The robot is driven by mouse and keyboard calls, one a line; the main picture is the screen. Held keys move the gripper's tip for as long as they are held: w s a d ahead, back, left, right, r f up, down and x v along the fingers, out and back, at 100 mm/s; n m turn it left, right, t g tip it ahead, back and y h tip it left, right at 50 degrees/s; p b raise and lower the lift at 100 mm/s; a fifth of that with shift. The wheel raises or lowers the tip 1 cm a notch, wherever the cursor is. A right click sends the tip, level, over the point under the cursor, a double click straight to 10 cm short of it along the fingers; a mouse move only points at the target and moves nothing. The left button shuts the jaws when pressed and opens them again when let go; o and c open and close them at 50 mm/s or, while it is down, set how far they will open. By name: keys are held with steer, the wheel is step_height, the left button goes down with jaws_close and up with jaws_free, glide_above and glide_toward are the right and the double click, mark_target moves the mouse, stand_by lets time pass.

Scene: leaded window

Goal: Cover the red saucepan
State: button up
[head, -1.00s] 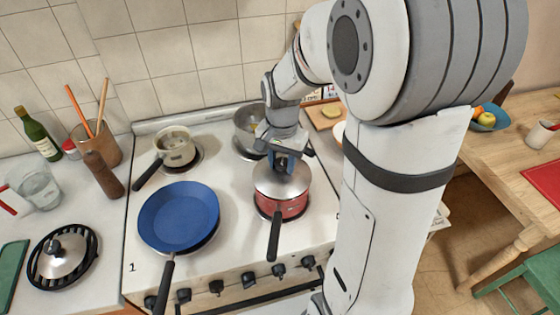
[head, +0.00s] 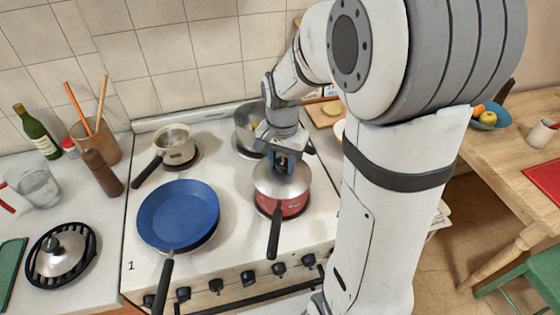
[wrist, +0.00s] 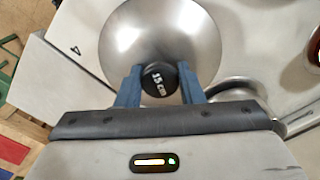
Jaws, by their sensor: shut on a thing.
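The red saucepan (head: 292,208) stands on the front right burner of the stove, its dark handle (head: 275,235) pointing toward the front. A steel lid (head: 283,183) sits over the mouth of the saucepan in the head view. Whether it rests fully on the rim I cannot tell. My gripper (head: 283,160) is right above it, shut on the lid's black knob. In the wrist view my gripper's blue fingers (wrist: 160,88) flank the knob (wrist: 160,79), marked "15 cm", with the steel lid (wrist: 160,35) beyond. The lid hides the inside of the saucepan.
A blue frying pan (head: 178,215) stands front left on the stove, a cream pot (head: 176,148) back left, and a steel pan (head: 246,118) back right, close behind my gripper. Another lid (head: 62,253) lies on a black trivet on the left counter.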

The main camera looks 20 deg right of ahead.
stand_by(0.3)
steer(key=o, duration=1.7)
steer(key=shift+r+p, duration=2.6)
steer(key=shift+r, duration=0.9)
steer(key=s+r+n+t+b, duration=0.3)
steer(key=s+n, duration=0.5)
steer(key=s, duration=0.6)
steer(key=shift+s+a+r+b, duration=0.2)
steer(key=shift+s+r+b, duration=0.05)
steer(key=shift+r+b, duration=0.2)
